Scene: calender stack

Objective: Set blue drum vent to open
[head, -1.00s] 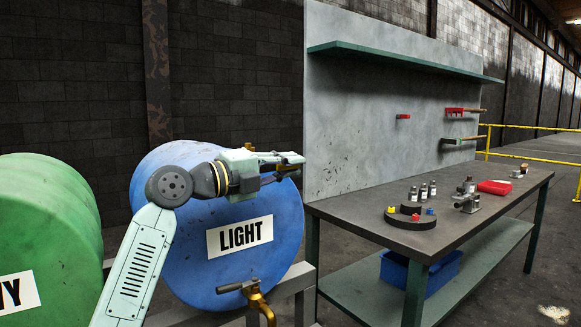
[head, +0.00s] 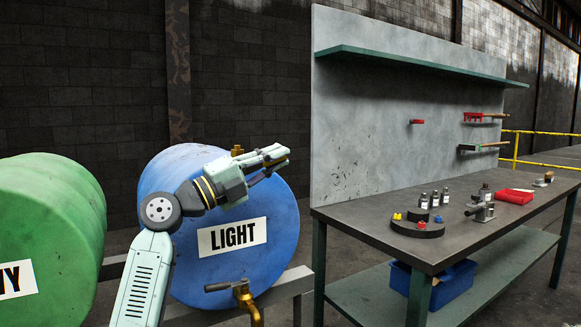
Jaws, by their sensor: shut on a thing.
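The blue drum (head: 175,245) lies on its side, with a white LIGHT label on its round face. A small brass fitting (head: 237,150) shows at its top edge and looks like the vent. My gripper partly covers the area around it, and its setting cannot be read. My gripper (head: 284,156) is in front of the drum's upper right, its fingers pointing right and slightly up, to the right of the brass fitting. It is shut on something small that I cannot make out.
A brass tap (head: 246,293) with a dark handle sticks out below the label. A green drum (head: 60,225) lies at left. At right stands a workbench (head: 400,247) with small bottles, a red tray (head: 515,196) and a blue bin below. Open air lies above the bench.

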